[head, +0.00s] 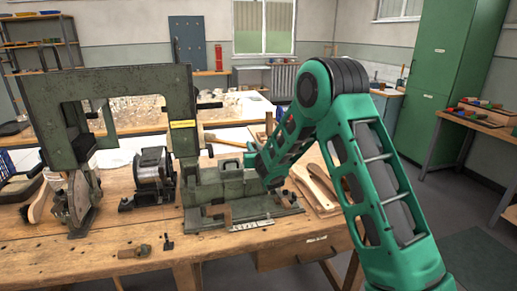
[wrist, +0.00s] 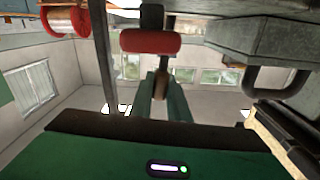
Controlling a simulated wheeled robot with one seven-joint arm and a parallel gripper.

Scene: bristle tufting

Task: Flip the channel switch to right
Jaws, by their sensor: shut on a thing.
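The grey-green tufting machine (head: 110,85) stands on the wooden bench. My gripper (head: 255,158) is at the right side of its lower block (head: 222,183); the fingers are small and partly hidden there. I cannot tell for sure whether this piece is the channel switch's handle, or which way the switch points.
A wire spool (head: 153,178) stands left of the block. Wooden brush blanks (head: 318,187) lie to its right. Small loose parts (head: 134,251) are near the bench's front edge. In the wrist view, a grey housing with a dark handle (wrist: 282,85) is close on the right.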

